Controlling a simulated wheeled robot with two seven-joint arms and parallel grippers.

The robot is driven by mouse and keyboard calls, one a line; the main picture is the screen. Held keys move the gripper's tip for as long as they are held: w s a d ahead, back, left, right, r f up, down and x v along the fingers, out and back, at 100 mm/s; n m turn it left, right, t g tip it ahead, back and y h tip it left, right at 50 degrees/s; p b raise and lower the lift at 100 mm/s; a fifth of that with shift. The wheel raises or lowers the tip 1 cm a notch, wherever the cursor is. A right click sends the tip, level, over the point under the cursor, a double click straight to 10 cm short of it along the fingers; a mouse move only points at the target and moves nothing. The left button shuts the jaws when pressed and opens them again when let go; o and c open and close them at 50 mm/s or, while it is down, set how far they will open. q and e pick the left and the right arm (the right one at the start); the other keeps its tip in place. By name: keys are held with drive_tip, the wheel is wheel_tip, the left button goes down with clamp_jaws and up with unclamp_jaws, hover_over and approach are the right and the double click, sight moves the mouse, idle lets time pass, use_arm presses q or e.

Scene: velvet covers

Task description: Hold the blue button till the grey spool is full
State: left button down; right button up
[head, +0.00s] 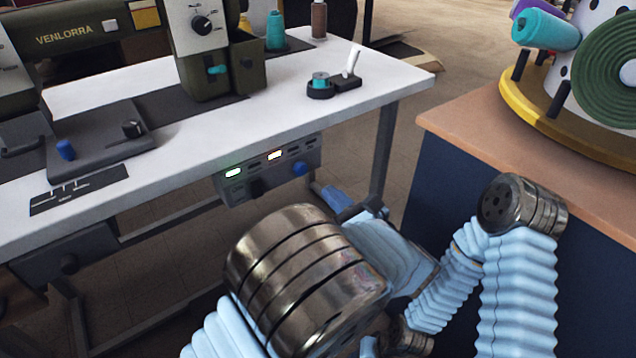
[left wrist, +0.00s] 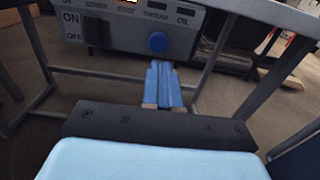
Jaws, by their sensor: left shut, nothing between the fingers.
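The blue button (head: 300,168) is on the right end of the grey control panel under the table's front edge. It also shows in the left wrist view (left wrist: 158,41), round and uncovered. My left gripper (head: 328,194) is shut and empty, with blue fingers together. In the left wrist view its fingertips (left wrist: 162,66) are just below the button, with a gap in the picture. A small spool with teal thread (head: 320,79) sits on the black winder on the tabletop; I cannot tell how full it is. My right gripper is not in view.
The panel (head: 232,190) has lit lamps and a switch marked ON and OFF. The olive sewing machine (head: 215,75) stands on the white table (head: 385,85). A wooden-topped counter (head: 460,120) with a thread rack stands at right. A table leg (head: 383,150) is close to the gripper.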

use_arm(q)
drive_tip(key=shift+v, duration=2.4)
